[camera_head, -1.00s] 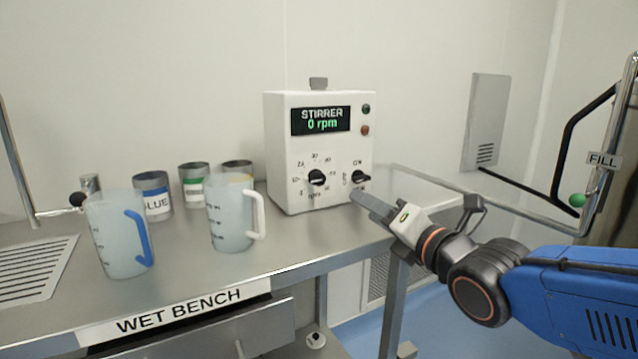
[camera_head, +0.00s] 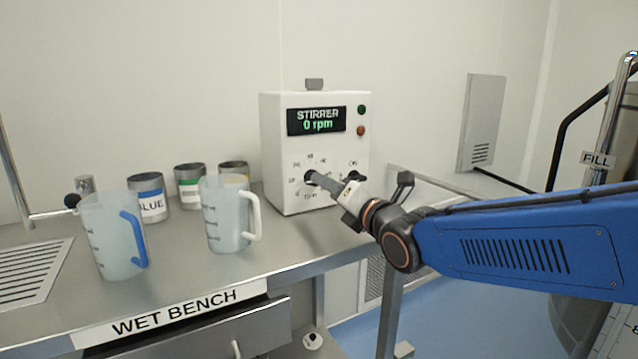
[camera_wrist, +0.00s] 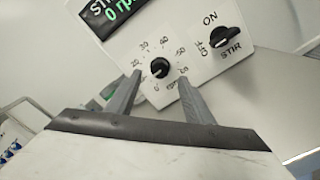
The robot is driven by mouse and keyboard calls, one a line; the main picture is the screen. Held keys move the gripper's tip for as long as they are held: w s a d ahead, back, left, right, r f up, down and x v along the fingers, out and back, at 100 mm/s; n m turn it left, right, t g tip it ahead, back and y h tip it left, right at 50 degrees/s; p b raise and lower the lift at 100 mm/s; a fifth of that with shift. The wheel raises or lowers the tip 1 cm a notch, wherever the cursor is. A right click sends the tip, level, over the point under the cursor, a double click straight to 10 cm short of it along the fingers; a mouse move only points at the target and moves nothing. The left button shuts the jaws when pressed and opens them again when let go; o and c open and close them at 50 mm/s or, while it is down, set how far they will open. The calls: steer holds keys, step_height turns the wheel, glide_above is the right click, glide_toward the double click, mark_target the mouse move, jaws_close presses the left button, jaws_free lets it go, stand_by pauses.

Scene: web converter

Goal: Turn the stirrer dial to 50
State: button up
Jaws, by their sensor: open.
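The stirrer box (camera_head: 283,143) is white and stands on the metal bench, its display (camera_head: 317,120) reading "STIRRER 0 rpm". My gripper (camera_head: 318,180) is open and points at the box front.
A blue-handled jug (camera_head: 108,237) and a white-handled jug (camera_head: 225,218) stand on the wet bench (camera_head: 180,270), left of the box. Several labelled tins, one a blue-labelled tin (camera_head: 150,199), stand behind them. A metal rail (camera_head: 420,178) runs right of the box.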

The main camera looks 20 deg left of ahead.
steer(key=shift+x, duration=2.8)
steer(key=shift+c, duration=0.5)
steer(key=c, duration=0.9)
